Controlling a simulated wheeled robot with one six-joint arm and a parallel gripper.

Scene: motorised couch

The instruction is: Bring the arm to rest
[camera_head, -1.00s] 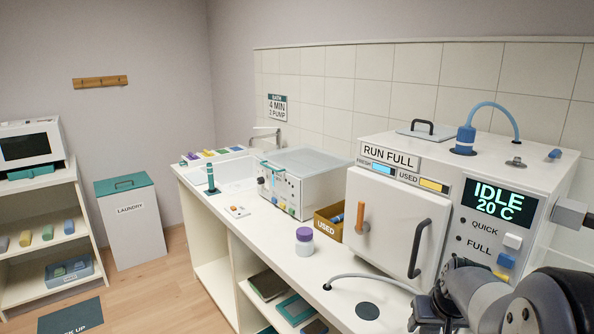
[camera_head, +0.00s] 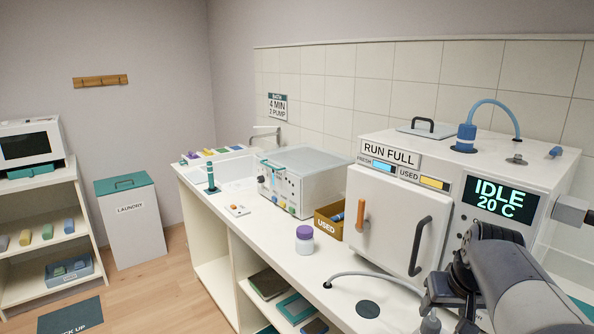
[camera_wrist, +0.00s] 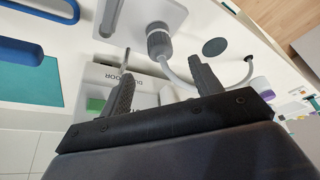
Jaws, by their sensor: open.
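My arm (camera_head: 510,285) is a grey and black link at the lower right, in front of the white machine (camera_head: 400,208). My gripper (camera_wrist: 161,58) shows in the wrist view with its two black fingers spread apart. Nothing is held between them. In the head view the gripper is partly cut off by the bottom edge, below the machine's front. In the wrist view a grey hose fitting (camera_wrist: 160,42) and a white counter lie beyond the fingers. The arm hides the machine's lower buttons.
The machine's display (camera_head: 499,199) reads IDLE 20 C and its door is shut. A purple-lidded jar (camera_head: 305,239), a USED bin (camera_head: 327,226) and a curved hose (camera_head: 372,276) are on the counter. Open floor lies at left, near the laundry bin (camera_head: 130,222).

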